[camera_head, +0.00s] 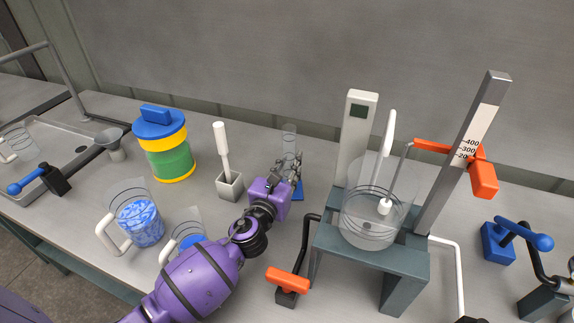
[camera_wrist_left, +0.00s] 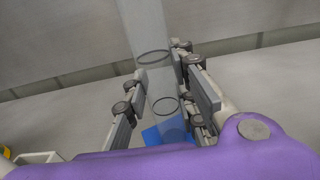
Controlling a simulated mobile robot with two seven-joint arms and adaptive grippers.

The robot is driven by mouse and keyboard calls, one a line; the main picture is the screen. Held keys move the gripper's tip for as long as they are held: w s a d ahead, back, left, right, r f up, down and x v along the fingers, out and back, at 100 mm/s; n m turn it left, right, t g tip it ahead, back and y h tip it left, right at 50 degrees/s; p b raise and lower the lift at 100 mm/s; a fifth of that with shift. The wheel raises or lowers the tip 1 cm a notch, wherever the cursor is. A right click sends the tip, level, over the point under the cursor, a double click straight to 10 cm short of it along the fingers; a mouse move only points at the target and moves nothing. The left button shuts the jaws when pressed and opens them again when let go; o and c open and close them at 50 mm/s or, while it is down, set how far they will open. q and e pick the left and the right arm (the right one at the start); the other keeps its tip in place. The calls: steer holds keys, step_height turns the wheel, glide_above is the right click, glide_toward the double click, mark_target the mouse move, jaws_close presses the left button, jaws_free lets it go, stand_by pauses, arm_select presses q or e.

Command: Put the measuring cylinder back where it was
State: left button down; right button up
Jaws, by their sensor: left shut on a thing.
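The measuring cylinder (camera_head: 289,138) is a clear, narrow tube with dark rings and a blue foot. My right gripper is not in view.
A white holder (camera_head: 229,187) with a white-handled tool stands left of the gripper. A yellow-green jar (camera_head: 168,160) with a blue lid is farther left. Clear jugs (camera_head: 140,218) stand at front left. A grey stand (camera_head: 385,262) bearing a large clear vessel (camera_head: 375,225) is close on the right.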

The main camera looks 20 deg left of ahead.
arm_select(q)
steer(key=shift+d, duration=0.1)
steer(key=c, duration=1.5)
jaws_free()
steer(key=shift+f, duration=0.1)
steer(key=shift+o, duration=0.2)
steer(key=shift+s+r, duration=0.15)
steer(key=shift+r, duration=0.1)
steer(key=s, duration=1)
steer(key=shift+s+a+f, duration=0.15)
steer(key=shift+s+a, duration=0.1)
steer(key=shift+s, duration=0.65)
